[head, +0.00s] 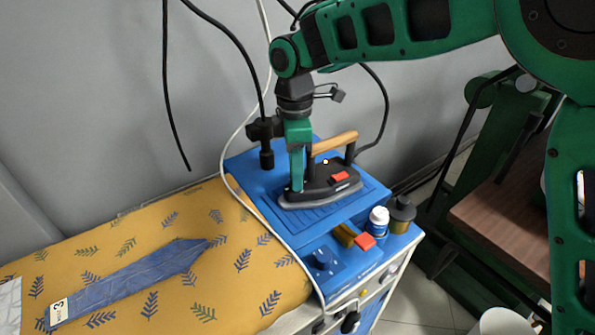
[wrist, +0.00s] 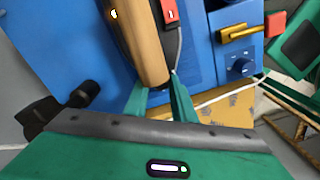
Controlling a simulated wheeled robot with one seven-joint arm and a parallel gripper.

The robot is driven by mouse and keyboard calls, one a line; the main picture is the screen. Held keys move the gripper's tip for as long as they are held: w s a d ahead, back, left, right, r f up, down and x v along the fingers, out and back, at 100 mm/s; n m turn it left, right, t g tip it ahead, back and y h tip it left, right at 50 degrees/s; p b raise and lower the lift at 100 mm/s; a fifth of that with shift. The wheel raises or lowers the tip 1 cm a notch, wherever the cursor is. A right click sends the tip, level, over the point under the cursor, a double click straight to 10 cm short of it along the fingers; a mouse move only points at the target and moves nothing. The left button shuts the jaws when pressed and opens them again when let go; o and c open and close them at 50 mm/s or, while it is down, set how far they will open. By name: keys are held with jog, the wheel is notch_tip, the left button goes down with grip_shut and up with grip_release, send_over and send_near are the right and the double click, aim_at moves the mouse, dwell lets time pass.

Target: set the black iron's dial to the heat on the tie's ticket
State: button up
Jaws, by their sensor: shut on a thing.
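The black iron (head: 322,190) has a wooden handle (head: 336,142) and a red piece on its side; it rests on the blue stand. The handle also shows in the wrist view (wrist: 152,60). My gripper (head: 296,186) points down at the iron's left end. In the wrist view its fingers (wrist: 160,98) reach down past the handle's near end. They are shut on what seems to be the dial; the handle and fingers hide it, so its setting cannot be read. The blue tie (head: 130,283) lies on the yellow board, its white ticket (head: 58,312) showing a 3.
The blue stand (head: 250,165) also carries a blue knob (head: 322,259), a red-and-brass lever (head: 364,241), a white bottle (head: 378,220) and a dark bottle (head: 401,214). A white cord runs along the stand's left edge. The patterned yellow board (head: 225,285) is mostly clear.

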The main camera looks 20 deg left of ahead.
jog(key=shift+w+d+m, duration=0.1)
jog(key=shift+w+m, duration=0.05)
jog(key=shift+m, duration=0.15)
jog(key=o, duration=1.1)
jog(key=shift+c, duration=0.2)
jog(key=shift+r, duration=0.1)
notch_tip(320, 180, up, 11)
jog(key=shift+w+f, duration=0.2)
jog(key=shift+w, duration=0.05)
